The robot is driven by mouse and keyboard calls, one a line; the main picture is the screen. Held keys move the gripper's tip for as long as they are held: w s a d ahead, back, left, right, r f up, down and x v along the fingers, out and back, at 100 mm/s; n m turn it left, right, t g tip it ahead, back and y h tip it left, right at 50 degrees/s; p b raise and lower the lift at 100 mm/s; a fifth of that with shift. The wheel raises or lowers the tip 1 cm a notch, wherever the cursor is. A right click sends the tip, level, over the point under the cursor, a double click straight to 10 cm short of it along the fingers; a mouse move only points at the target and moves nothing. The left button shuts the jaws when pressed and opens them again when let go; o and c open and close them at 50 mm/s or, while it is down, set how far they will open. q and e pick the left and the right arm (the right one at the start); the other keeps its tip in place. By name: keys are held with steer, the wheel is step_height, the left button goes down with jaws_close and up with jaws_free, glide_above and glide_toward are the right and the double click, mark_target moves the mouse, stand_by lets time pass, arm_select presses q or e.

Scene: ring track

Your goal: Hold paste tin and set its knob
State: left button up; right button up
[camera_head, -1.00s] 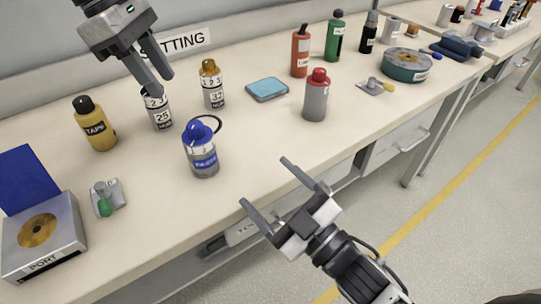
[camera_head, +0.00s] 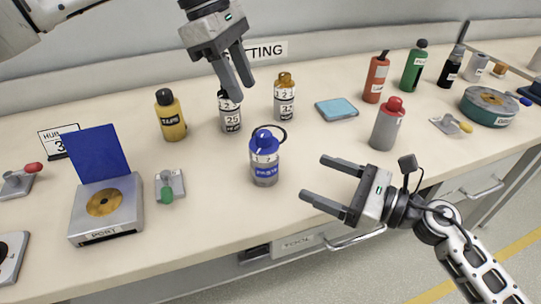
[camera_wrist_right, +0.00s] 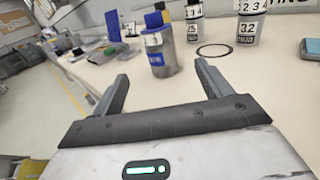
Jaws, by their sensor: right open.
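The paste tin (camera_head: 265,172), grey with a blue label and a blue knob-like cap (camera_head: 264,142), stands upright near the front middle of the bench. My right gripper (camera_head: 315,178) is open and empty to its right, with its fingers pointing at the tin but apart from it. In the right wrist view the tin (camera_wrist_right: 161,60) stands ahead, between the two fingers in the picture. My left gripper (camera_head: 244,90) hangs behind and above the paste tin, its fingers apart, partly covering a numbered tin (camera_head: 231,118). Whether it touches that tin is unclear.
A second numbered tin (camera_head: 284,103) and a dark ring (camera_head: 284,131) are close to the paste tin. A yellow tape bottle (camera_head: 170,117) is left, a red-capped tin (camera_head: 388,126) right. A port box (camera_head: 107,207) and a green-knobbed lever (camera_head: 168,188) stand further left.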

mark_target(256, 153)
steer(key=x, duration=1.4)
steer(key=shift+w+a+r, duration=0.1)
steer(key=shift+a, duration=0.1)
